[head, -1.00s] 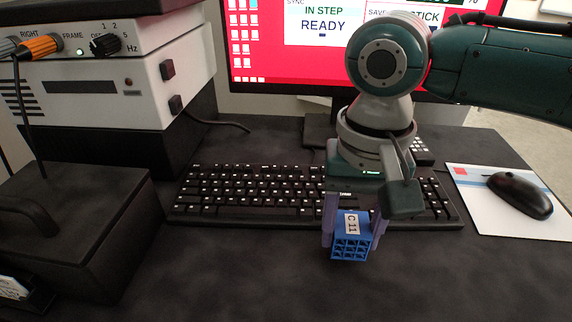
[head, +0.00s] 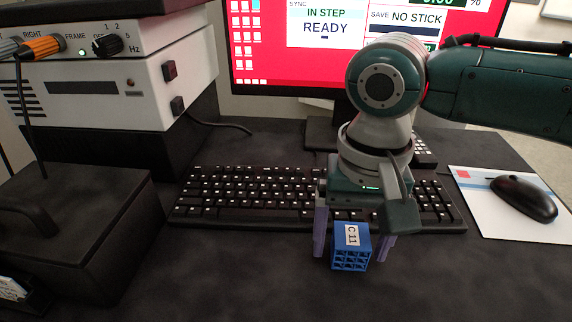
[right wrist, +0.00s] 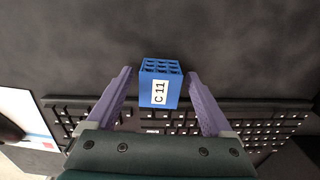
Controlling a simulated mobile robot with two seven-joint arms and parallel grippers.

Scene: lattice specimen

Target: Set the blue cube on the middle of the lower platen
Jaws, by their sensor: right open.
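The blue cube (head: 350,252) is a lattice block with a white "C 11" label, on the dark desk just in front of the keyboard. My right gripper (head: 349,255) is open, pointing down, with one purple finger on each side of the cube. In the right wrist view the cube (right wrist: 160,86) lies between the fingertips, with a gap on both sides. Whether it rests fully on the desk is hard to tell. The lower platen is not in view. My left gripper is not in view.
A black keyboard (head: 250,193) lies right behind the cube. A mouse (head: 524,198) on a white pad is at the right. A control box (head: 120,85) and a dark case (head: 75,225) stand at the left. A monitor (head: 300,60) is behind. The front desk is clear.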

